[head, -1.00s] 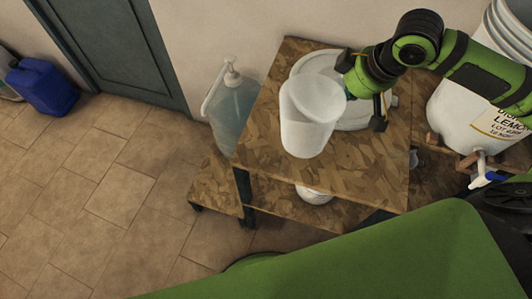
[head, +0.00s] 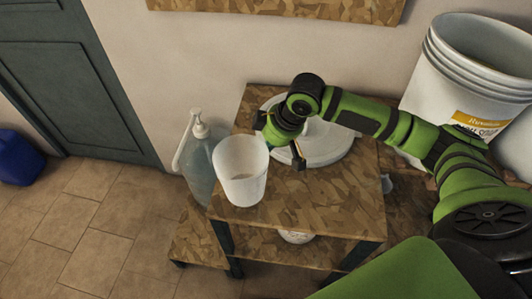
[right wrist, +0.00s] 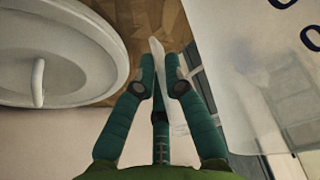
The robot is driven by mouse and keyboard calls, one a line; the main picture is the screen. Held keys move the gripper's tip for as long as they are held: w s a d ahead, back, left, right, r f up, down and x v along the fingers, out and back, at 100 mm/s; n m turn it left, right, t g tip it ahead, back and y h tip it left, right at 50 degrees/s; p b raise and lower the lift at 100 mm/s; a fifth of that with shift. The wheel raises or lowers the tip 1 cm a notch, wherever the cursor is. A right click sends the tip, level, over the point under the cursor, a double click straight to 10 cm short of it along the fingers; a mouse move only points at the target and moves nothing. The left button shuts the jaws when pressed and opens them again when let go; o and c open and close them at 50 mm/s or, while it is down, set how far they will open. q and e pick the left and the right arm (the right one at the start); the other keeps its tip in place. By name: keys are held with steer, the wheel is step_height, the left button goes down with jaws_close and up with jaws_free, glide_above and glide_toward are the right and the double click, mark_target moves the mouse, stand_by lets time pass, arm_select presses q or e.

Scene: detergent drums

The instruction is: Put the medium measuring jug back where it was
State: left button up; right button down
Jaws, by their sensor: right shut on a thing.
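The measuring jug (head: 240,175) is a white, translucent, open-topped vessel. It appears upright, over the left part of the wooden stand's top in the head view. My right gripper (head: 278,148) is at the jug's right side. In the right wrist view its fingers (right wrist: 163,88) are closed on a narrow pale piece, which looks like the jug's handle. The jug's wall (right wrist: 245,70), with dark blue markings, fills the right of that view. I cannot tell whether the jug's base touches the board. My left gripper is not in view.
A round white lid (head: 328,150) lies on the stand's top (head: 335,200), behind and right of the jug. A clear pump bottle (head: 200,165) stands close left. White buckets (head: 455,90) stand at the right. The front right of the top is bare.

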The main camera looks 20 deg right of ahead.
steer(key=shift+f+p, duration=0.3)
steer(key=shift+f, duration=1.8)
steer(key=c, duration=1.3)
jaws_free()
steer(key=v, duration=1.2)
